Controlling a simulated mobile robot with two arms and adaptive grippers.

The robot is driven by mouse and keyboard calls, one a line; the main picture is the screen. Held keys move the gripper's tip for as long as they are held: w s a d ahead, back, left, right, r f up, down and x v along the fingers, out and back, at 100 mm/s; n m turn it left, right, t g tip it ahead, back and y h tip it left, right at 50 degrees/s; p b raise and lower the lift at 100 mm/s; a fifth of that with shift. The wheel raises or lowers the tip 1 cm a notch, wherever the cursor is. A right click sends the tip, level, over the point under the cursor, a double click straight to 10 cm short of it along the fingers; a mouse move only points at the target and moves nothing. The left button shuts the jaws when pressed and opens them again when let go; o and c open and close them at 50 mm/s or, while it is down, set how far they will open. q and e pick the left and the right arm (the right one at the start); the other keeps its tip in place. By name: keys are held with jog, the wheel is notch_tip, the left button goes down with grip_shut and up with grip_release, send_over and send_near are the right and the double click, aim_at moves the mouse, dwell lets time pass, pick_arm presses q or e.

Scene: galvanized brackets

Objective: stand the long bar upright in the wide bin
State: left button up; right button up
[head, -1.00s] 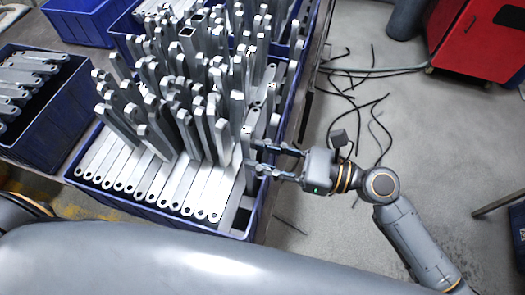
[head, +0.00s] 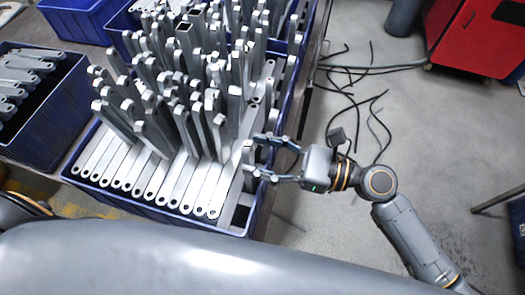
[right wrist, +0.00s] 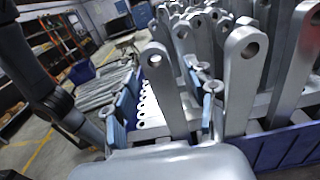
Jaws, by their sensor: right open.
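The wide bin (head: 258,200) is a blue crate packed with grey metal bars, several upright and others lying flat along its front. A long grey bar (head: 248,163) with a holed, rounded end stands near upright at the bin's right side. My right gripper (head: 258,157) is open, its fingers on either side of this bar's upper part. In the right wrist view the bar (right wrist: 168,95) stands between the spread fingers (right wrist: 160,115), tilted in the picture. Its lower end is hidden there. Whether a finger touches it I cannot tell. My left gripper is not in view.
Other upright bars (right wrist: 243,75) stand close beside the right finger in the wrist view. A second blue bin (head: 45,128) with flat bars stands at left. Clear floor with black cables (head: 350,95) lies right of the bin, with a red cabinet (head: 480,40) beyond.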

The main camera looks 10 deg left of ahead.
jog(key=d, duration=1.2)
jog(key=shift+s, duration=0.2)
dwell(0.4)
